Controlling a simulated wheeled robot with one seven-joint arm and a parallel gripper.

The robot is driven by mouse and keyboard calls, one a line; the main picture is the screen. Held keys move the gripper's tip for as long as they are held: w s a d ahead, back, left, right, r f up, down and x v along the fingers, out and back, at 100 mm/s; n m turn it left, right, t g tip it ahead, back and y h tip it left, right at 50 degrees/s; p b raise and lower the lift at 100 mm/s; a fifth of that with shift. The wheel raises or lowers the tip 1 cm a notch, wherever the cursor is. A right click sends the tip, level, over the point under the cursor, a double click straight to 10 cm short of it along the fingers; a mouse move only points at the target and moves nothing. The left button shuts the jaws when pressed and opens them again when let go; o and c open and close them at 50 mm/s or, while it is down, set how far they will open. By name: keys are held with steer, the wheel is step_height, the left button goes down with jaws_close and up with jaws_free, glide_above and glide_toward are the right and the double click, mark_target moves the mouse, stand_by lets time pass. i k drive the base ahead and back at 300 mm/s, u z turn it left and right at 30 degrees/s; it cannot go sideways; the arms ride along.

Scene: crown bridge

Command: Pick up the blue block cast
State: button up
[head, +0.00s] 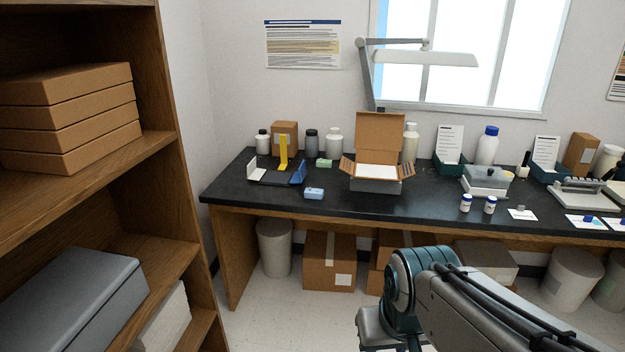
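A small light-blue block (314,193) lies on the black bench top (345,206), near its front edge and left of centre. It looks like the blue block cast, though its detail is too small to make out. My arm rises at the lower right, below and in front of the bench, well apart from the block. My gripper is not in view, so whether it is open or shut does not show.
Behind the block is a dark stand (270,179) with white, yellow and blue uprights. A green block (324,163) lies farther back. An open cardboard box (382,135) stands to the right. A wooden shelf (170,180) fills the left side. Pale floor shows before the bench.

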mark_target(314, 193)
steer(key=z, duration=0.7)
steer(key=i, duration=0.95)
steer(key=z, duration=0.5)
steer(key=i, duration=1.2)
steer(key=u, duration=1.1)
steer(key=i, duration=0.5)
steer(key=u, duration=0.35)
